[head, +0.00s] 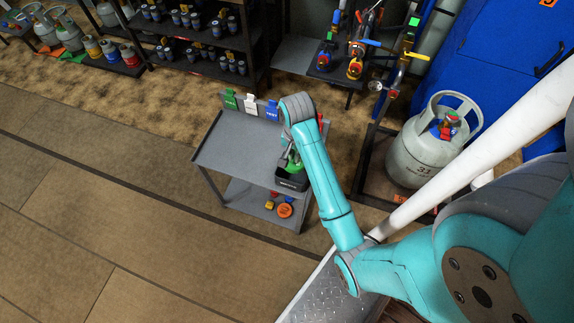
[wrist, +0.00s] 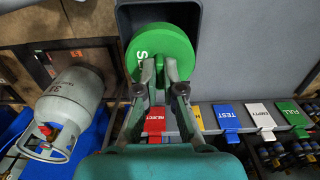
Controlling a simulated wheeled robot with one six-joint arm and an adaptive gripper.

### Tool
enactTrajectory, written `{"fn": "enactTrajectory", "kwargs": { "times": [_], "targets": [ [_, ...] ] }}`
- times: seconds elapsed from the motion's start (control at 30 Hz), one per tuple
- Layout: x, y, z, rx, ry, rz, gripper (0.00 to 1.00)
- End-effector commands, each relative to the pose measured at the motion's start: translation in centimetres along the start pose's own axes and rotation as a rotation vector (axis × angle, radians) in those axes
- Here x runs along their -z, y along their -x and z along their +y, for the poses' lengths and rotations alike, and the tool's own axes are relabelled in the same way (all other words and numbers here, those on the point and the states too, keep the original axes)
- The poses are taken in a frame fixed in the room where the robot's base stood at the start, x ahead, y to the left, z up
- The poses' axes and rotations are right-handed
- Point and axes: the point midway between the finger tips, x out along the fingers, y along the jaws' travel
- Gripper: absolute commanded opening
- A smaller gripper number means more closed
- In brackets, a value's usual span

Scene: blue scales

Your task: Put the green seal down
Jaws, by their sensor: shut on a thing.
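The green seal is a round green disc with white lettering, seen in the wrist view (wrist: 165,42). My gripper (wrist: 160,72) is shut on its near edge. The seal is over or inside a dark open bin (wrist: 122,18); I cannot tell whether it touches the bin floor. In the head view the bin (head: 294,184) stands at the right end of a grey cart (head: 235,145). A bit of the green seal (head: 285,164) shows beside my gripper (head: 291,158) there, partly hidden by my arm.
Red, yellow, blue, white and green tags, among them the blue TEST tag (wrist: 228,111), line the cart's edge. A grey gas cylinder (head: 425,150) stands to the right. The cart top's left part is clear. Coloured caps (head: 284,210) lie on its lower shelf.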

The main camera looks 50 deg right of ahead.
Motion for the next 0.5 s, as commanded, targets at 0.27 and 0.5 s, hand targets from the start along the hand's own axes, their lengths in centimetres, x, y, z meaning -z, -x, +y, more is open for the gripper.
{"fn": "enactTrajectory", "kwargs": {
  "times": [0.27,0.5],
  "targets": [
    [-0.1,-4.6,0.1,-0.004,0.0,-0.004,0.0],
    [-0.1,-6.3,0.1,-0.002,0.0,-0.002,0.0]
  ]
}}
